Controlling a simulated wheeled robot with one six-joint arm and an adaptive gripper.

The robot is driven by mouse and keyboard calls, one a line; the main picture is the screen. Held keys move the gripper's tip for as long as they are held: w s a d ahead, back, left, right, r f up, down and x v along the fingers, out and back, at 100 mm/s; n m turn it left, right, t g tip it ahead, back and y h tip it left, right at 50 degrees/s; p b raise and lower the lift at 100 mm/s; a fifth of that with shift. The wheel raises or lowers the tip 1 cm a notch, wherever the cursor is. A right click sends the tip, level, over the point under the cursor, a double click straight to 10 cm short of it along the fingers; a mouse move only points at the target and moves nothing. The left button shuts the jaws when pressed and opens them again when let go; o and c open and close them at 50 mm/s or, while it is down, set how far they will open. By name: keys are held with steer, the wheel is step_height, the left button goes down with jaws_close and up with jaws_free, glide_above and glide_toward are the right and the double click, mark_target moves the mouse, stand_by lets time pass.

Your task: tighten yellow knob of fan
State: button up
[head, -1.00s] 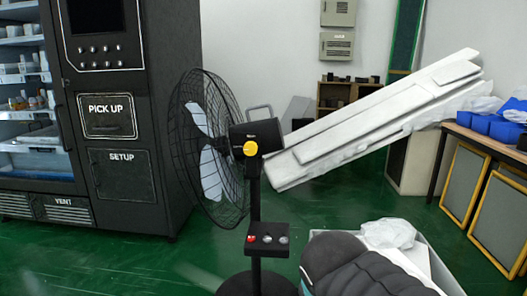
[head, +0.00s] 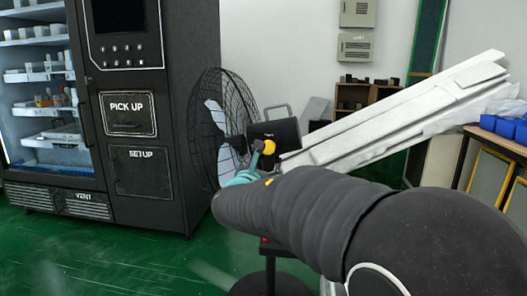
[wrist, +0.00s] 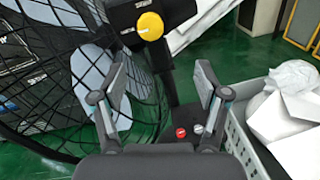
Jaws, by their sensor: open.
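The black fan (head: 215,125) stands in front of the vending machine, its wire cage facing left. The round yellow knob (head: 268,146) is on the side of its black motor housing (head: 285,131). In the wrist view the knob (wrist: 150,25) is at the top centre, beyond and above my fingers. My gripper (wrist: 158,88) is open and empty, its two fingers spread on either side below the knob. In the head view my arm covers the fan's post, and a fingertip shows close to the knob. The fan's control panel (wrist: 189,132), with a red button, shows between the fingers.
A vending machine (head: 135,170) stands at the left. White panels (head: 400,110) slant behind the fan at the right. A grey crate (wrist: 240,145) with white packing is right of my gripper. Green floor is open at the lower left.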

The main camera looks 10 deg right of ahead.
mark_target(267, 149)
steer(key=shift+n+y, duration=0.3)
steer(key=shift+n, duration=0.2)
steer(key=x, duration=0.4)
steer(key=p+x, duration=0.1)
steer(key=x, duration=0.4)
steer(key=a+p+x, duration=0.1)
steer(key=x, duration=0.4)
steer(key=shift+w+r, duration=0.3)
steer(key=shift+w, duration=0.05)
steer(key=shift+c, duration=0.2)
steer(key=shift+a, duration=0.1)
steer(key=c, duration=1.1)
